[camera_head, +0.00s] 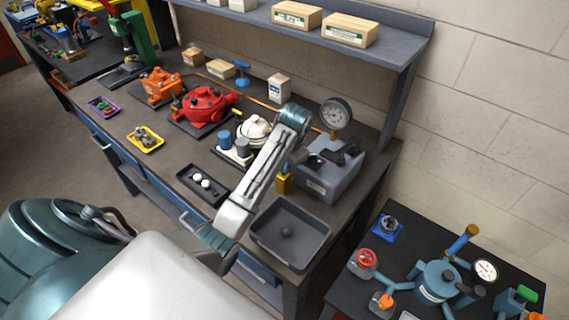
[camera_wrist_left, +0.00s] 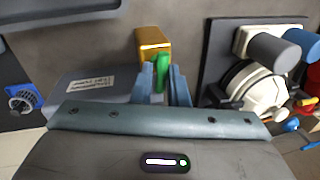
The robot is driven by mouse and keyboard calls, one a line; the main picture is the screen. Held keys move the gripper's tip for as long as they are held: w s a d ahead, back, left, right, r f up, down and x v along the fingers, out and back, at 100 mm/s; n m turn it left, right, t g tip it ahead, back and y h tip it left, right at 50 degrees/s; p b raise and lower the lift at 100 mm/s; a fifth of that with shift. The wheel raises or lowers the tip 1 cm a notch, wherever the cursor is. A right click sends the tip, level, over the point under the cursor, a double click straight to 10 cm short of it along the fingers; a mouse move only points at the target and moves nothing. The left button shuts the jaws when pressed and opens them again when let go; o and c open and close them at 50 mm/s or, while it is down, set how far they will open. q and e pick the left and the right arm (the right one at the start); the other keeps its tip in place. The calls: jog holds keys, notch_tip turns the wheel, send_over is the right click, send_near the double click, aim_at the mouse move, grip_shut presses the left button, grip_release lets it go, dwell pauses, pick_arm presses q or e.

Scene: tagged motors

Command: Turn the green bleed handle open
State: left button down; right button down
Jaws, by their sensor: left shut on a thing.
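The green bleed handle (camera_wrist_left: 159,76) stands at the front of a brass block in the left wrist view. The brass block (camera_wrist_left: 153,43) also shows in the head view (camera_head: 284,184), beside a grey test unit (camera_head: 328,178) with a round gauge (camera_head: 335,114). My left gripper (camera_wrist_left: 162,84) has its two blue-grey fingers close on either side of the handle, shut on it. In the head view my left arm hides the fingertips and the handle. My right gripper is not in view.
A grey tray (camera_head: 262,248) lies in front of the test unit. A white round motor (camera_head: 254,130) and grey cylinders stand close on the left, with a red motor (camera_head: 205,104) beyond. A side table (camera_head: 350,287) with a blue valve assembly (camera_head: 437,283) stands at right.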

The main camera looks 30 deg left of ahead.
pick_arm(q)
jog(key=shift+n, duration=0.6)
jog(key=c, duration=1.4)
grip_release()
jog(key=shift+c, duration=0.2)
jog(key=shift+w, duration=0.1)
